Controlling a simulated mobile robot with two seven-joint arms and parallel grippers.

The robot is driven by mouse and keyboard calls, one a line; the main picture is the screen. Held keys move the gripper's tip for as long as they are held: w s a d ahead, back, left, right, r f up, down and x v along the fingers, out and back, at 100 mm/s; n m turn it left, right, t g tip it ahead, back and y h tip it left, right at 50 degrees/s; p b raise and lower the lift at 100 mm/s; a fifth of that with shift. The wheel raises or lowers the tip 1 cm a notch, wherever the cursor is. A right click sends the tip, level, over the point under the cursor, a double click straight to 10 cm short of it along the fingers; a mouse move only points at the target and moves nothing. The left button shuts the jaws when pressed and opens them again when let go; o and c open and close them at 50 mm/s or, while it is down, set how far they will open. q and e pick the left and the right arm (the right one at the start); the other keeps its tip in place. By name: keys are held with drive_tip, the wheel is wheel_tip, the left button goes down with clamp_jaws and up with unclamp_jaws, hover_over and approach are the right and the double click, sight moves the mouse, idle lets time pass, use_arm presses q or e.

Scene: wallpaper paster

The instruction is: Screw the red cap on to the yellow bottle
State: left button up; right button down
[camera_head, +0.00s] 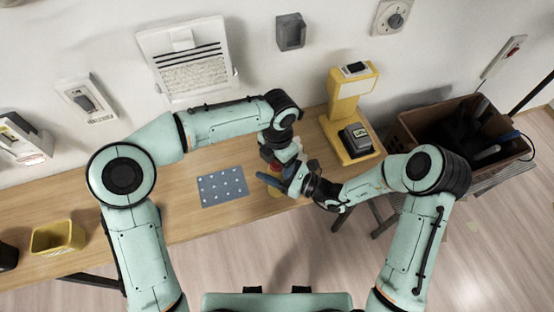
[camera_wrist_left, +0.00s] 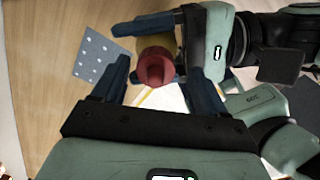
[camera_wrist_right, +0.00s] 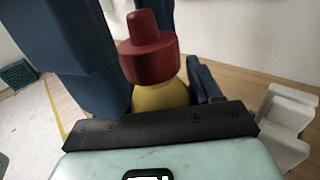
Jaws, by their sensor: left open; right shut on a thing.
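The yellow bottle (camera_wrist_right: 160,96) stands upright in the right wrist view with the red cap (camera_wrist_right: 150,58) on its top; how tightly the cap sits cannot be told. My right gripper (camera_wrist_right: 150,90) is shut on the bottle, its dark blue fingers on either side. In the left wrist view the red cap (camera_wrist_left: 155,66) lies between the spread fingers of my open left gripper (camera_wrist_left: 160,88), with gaps on both sides. In the head view both grippers meet near the table's front edge and hide most of the cap and bottle (camera_head: 275,190).
A blue-grey dotted mat (camera_head: 222,187) lies left of the grippers on the wooden table (camera_head: 150,218). A yellow stand (camera_head: 345,108) with a dark device is to the right. A yellow bin (camera_head: 58,237) stands at far left, and a brown crate (camera_head: 412,122) at far right.

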use_arm(q)
wheel_tip(320, 180, up, 12)
idle(0.5)
drive_tip(key=shift+w+d, duration=0.1)
use_arm(e)
drive_tip(key=shift+c, duration=0.7)
unclamp_jaws()
drive_tip(key=shift+s+d+f, duration=0.1)
drive_tip(key=shift+s+d, duration=0.1)
drive_tip(key=shift+d, duration=0.25)
use_arm(q)
drive_tip(key=f+b, duration=0.1)
drive_tip(key=s+f+b, duration=0.1)
drive_tip(key=f, duration=0.1)
drive_tip(key=shift+f, duration=0.1)
use_arm(e)
drive_tip(key=v, duration=1.2)
drive_tip(key=shift+d, duration=0.15)
